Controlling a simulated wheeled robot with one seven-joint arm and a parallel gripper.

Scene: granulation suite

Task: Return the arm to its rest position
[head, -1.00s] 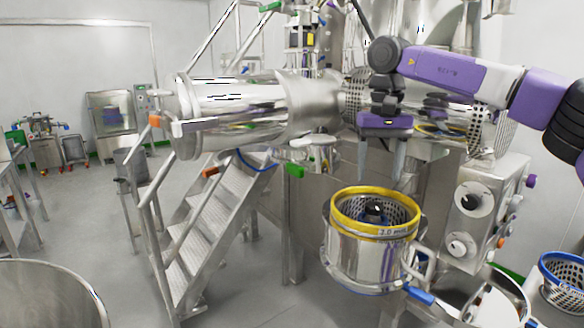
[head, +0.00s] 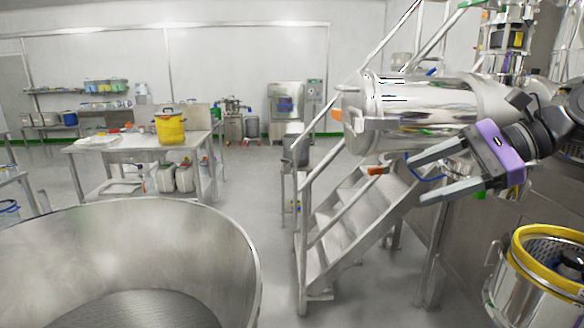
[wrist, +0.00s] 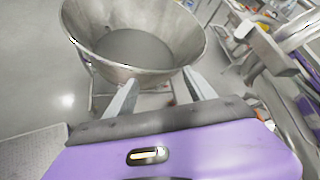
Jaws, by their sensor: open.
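My gripper (head: 428,174) is in the right part of the head view, in front of the metal stairs and a horizontal steel cylinder. Its two grey fingers are spread apart and point left, with nothing between them. The purple gripper body shows behind the fingers. In the wrist view the gripper (wrist: 158,88) is also open and empty, its fingers towards a large steel bowl (wrist: 75,45). My arm reaches in from the right edge of the head view.
The large steel bowl (head: 235,240) fills the lower left. Metal stairs (head: 350,228) with railings stand mid-right. A steel vessel with a yellow ring (head: 540,268) is at lower right. A steel table (head: 120,144) with a yellow bucket (head: 170,128) stands behind. Open floor lies between bowl and stairs.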

